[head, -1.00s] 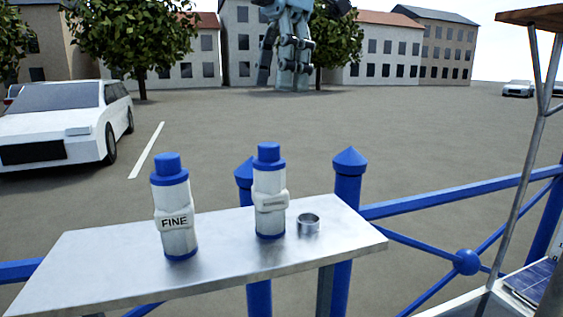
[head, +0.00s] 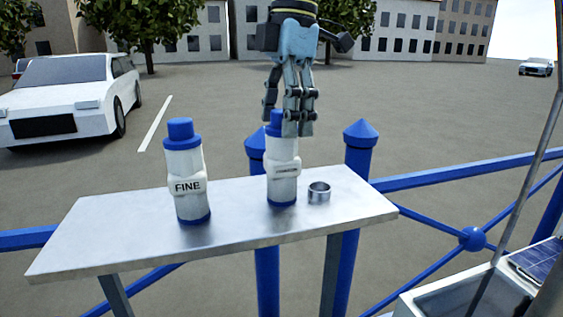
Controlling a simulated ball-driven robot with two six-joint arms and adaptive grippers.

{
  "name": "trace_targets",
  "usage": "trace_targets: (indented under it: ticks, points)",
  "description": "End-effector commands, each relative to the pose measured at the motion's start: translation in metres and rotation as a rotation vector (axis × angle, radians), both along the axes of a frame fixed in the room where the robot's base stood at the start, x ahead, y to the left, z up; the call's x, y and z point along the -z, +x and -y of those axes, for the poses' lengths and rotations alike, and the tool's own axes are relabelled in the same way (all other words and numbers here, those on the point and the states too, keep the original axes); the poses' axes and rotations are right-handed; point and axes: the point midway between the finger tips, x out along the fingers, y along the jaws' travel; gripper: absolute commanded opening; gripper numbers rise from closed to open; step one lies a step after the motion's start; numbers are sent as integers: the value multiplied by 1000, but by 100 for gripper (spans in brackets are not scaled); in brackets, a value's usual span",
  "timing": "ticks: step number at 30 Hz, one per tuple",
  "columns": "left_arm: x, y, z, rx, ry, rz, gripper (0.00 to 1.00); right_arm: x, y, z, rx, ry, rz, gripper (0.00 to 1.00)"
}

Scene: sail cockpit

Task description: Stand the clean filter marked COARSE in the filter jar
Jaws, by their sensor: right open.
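Two white filters with blue ends stand upright on a pale metal table (head: 120,230). The left filter (head: 187,170) has a band marked FINE. The right filter (head: 283,182) has a band whose small lettering I cannot read clearly. My right gripper (head: 289,118) points down at the top of the right filter, with its fingers open; one finger hides part of the blue cap, and I cannot tell whether they touch. My left gripper is not in view. I see no filter jar that I can make out.
A small metal ring (head: 319,192) lies on the table just right of the right filter. Blue posts (head: 358,170) and a blue rail (head: 470,172) stand behind the table. A solar panel (head: 542,262) is at the lower right. The table's left part is clear.

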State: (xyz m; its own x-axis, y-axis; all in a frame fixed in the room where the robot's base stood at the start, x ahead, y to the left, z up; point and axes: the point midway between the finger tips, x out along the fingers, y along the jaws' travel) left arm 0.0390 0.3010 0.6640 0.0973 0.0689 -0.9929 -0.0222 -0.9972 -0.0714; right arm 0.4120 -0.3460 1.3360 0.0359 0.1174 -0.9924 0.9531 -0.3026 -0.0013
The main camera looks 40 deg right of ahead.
Motion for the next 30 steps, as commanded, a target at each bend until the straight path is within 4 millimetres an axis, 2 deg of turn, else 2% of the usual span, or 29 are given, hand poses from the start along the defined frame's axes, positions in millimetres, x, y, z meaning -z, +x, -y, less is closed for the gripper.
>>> trace_targets:
  ticks: [6,24,30]
  points:
    - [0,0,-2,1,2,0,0,1,0,0,0,1,1,76]
    - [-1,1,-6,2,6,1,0,1,0,0,-1,0,0,0]
    - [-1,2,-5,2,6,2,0,1,0,0,-1,0,1,0]
